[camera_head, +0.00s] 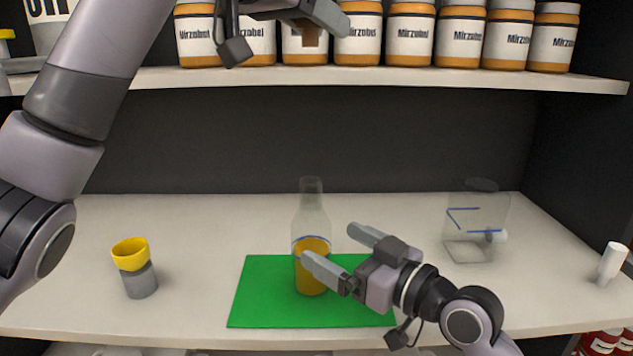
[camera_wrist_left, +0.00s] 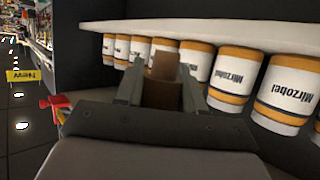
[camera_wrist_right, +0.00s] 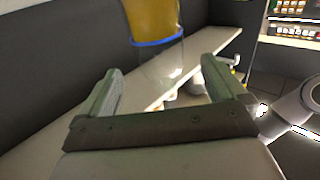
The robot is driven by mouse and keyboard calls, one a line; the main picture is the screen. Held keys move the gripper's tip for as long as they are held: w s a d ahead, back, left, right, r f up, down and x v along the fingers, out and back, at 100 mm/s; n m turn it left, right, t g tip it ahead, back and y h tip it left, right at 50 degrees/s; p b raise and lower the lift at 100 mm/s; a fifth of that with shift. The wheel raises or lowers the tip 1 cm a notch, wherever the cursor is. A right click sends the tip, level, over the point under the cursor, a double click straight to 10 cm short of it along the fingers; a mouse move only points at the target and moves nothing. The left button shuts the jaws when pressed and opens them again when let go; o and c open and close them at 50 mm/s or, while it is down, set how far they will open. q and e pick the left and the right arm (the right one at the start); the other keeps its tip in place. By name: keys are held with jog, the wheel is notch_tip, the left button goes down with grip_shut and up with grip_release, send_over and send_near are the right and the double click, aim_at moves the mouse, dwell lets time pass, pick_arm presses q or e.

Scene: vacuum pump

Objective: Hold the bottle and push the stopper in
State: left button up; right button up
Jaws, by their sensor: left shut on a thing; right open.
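The bottle (camera_head: 311,222) is clear with orange-yellow liquid in its lower part and a blue ring. It stands upright on a green mat (camera_head: 262,290), its narrow neck on top. My right gripper (camera_head: 329,245) is open at the bottle's right; one finger overlaps it in the head view. In the right wrist view the bottle (camera_wrist_right: 155,28) appears inverted, ahead of the open fingers. My left gripper (camera_wrist_left: 160,82) is shut on the brown stopper (camera_wrist_left: 162,68), high above the bottle. The stopper also shows in the head view (camera_head: 310,37), in front of the upper shelf.
A shelf (camera_head: 330,77) with several white-and-orange jars (camera_head: 408,35) runs above the worktop. A yellow-and-grey cup (camera_head: 136,268) stands at left. A clear vessel with blue lines (camera_head: 477,222) stands at right, and a white cylinder (camera_head: 612,262) at far right.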

aim_at(311, 232)
jog(key=x, duration=0.6)
jog(key=shift+w+a, duration=0.2)
jog(key=shift+a, duration=0.05)
jog(key=c, duration=1.3)
pick_arm(q)
jog(key=shift+s+d+f+m+g+h, duration=0.15)
jog(key=shift+f+m+g+h, duration=0.5)
jog(key=shift+f+m+g, duration=1.15)
jog(key=shift+s+f+m+g+h, duration=0.3)
jog(key=shift+f+m+g+h, duration=0.3)
jog(key=shift+f+m+g, duration=1.25)
jog(key=shift+s+d+f+m+g+h, duration=0.15)
jog(key=shift+f+m+g+h, duration=0.8)
jog(key=shift+f, duration=1.6)
jog(key=shift+a+y, duration=0.1)
jog(key=shift+y, duration=0.2)
